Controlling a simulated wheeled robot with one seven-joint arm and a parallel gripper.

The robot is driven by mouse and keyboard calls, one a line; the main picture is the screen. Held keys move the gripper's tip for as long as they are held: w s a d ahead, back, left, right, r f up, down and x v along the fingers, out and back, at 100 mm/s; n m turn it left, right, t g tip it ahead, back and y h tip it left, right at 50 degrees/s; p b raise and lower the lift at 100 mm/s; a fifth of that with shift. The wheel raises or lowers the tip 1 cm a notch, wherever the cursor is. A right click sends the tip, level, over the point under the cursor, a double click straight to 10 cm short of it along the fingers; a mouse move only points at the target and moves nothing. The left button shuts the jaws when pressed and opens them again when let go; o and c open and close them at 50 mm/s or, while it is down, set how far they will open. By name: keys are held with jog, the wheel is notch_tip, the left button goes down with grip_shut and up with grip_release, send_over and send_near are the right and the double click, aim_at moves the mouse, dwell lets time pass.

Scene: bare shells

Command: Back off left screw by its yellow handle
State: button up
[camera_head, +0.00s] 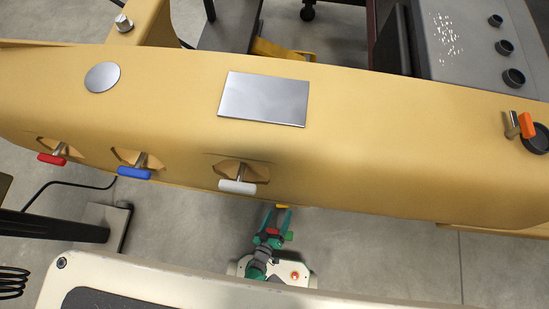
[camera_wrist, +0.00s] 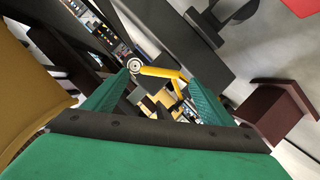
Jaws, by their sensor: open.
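My gripper (camera_head: 278,212) has green fingers. It is low in the middle of the head view, pointing at the underside of the yellow shell, below the white handle. Its fingers are apart and empty. A small yellow piece (camera_head: 282,206) shows at the fingertips under the shell's lower edge; I cannot tell whether it is the screw's handle. In the wrist view a bent yellow bar (camera_wrist: 162,72) with a round silver end (camera_wrist: 135,65) lies beyond and between the open fingertips, apparently apart from them. The left screw itself is not clearly identifiable.
The yellow shell (camera_head: 170,90) spans the head view. Its front carries a red handle (camera_head: 52,159), a blue handle (camera_head: 134,173) and a white handle (camera_head: 237,187). An orange handle (camera_head: 526,125) is at the right. Grey floor (camera_head: 380,250) is open to the right of my gripper.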

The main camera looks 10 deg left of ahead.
jog(key=shift+v, duration=2.35)
